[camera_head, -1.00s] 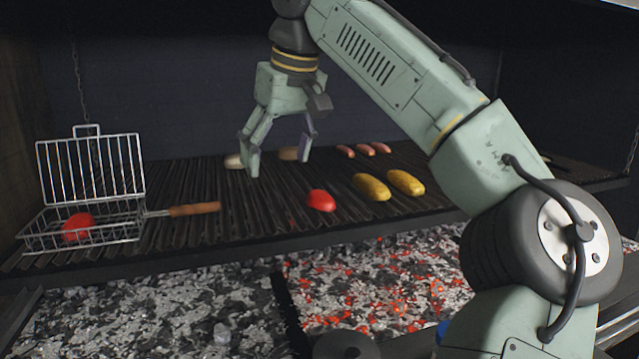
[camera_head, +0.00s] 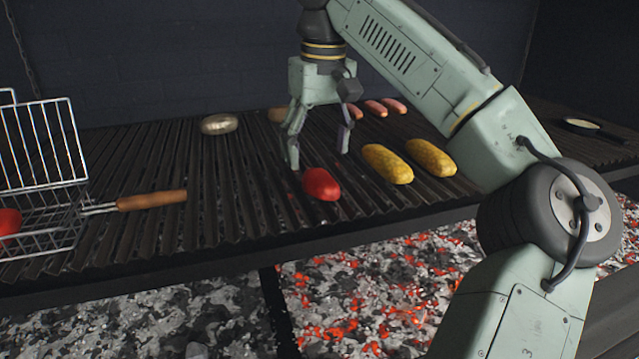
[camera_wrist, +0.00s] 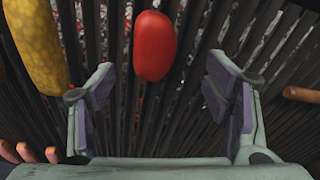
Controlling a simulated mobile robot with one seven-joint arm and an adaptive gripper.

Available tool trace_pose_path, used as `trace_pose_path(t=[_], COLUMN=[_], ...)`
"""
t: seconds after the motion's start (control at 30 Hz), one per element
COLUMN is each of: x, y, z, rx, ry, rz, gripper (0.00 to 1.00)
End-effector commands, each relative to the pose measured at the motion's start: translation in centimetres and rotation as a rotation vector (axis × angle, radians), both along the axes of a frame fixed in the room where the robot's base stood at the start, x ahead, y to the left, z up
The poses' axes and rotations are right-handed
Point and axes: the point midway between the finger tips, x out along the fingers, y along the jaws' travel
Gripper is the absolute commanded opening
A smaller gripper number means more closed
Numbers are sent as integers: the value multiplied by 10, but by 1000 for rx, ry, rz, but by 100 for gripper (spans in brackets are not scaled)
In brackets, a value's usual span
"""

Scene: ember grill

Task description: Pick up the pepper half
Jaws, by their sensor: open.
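A red pepper half (camera_head: 321,184) lies on the dark ridged grill grate (camera_head: 240,205). My gripper (camera_head: 319,160) is open and empty, pointing down just above and behind it in the head view. In the wrist view the pepper half (camera_wrist: 155,45) shows ahead of the gap between the two spread fingers (camera_wrist: 165,95), apart from both. Another red piece (camera_head: 9,223), partly cut off, sits in the wire basket (camera_head: 45,185) at the far left.
Two yellow corn cobs (camera_head: 388,164) lie right of the pepper half. Several sausages (camera_head: 375,108) lie behind. A pale round item (camera_head: 219,124) lies at the back left. The basket's wooden handle (camera_head: 152,200) reaches along the grate. A small pan (camera_head: 582,125) stands far right. Glowing coals (camera_head: 345,300) lie below.

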Motion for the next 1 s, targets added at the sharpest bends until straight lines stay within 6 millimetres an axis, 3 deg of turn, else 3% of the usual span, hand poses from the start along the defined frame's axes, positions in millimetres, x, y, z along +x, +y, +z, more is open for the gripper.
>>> trace_pose_path(t=[0.5,0.8,1.0], x=[9,9,9], y=[-3,-3,-3], z=[-54,-58,-58], rx=[3,1,1], ry=[-1,-2,-2], rz=[2,0,0], gripper=[71,70,57])
